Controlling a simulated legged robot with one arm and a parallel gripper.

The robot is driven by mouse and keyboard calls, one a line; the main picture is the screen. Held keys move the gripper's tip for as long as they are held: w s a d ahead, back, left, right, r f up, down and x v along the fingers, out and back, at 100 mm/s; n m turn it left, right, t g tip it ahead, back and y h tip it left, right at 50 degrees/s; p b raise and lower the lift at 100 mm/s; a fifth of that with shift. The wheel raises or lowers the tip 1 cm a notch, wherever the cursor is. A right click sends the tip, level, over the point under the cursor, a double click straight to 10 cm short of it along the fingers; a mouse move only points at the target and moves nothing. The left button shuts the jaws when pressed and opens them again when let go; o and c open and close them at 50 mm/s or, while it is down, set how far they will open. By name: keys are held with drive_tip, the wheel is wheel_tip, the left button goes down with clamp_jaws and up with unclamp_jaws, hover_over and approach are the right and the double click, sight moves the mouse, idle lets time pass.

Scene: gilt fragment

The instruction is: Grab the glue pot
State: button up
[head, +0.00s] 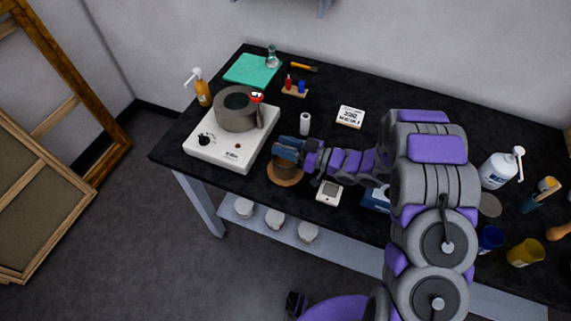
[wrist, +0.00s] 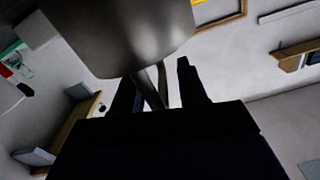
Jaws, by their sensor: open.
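The grey round pot, apparently the glue pot (head: 232,122), sits on the white hot plate (head: 215,150) at the left end of the black table. Its dark handle (head: 261,117) points towards my gripper. My gripper (head: 280,147) is open, to the right of the hot plate and slightly nearer the front. In the wrist view the grey pot (wrist: 125,45) fills the top, with a thin curved handle (wrist: 158,85) hanging between my open fingers (wrist: 160,85). The fingers do not visibly clamp it.
A brown vessel on a round mat (head: 284,181) stands beneath my gripper, partly hidden. An amber pump bottle (head: 203,92) is behind left of the hot plate. The table's back middle is fairly clear.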

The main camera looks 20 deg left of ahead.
clamp_jaws()
idle(1.3)
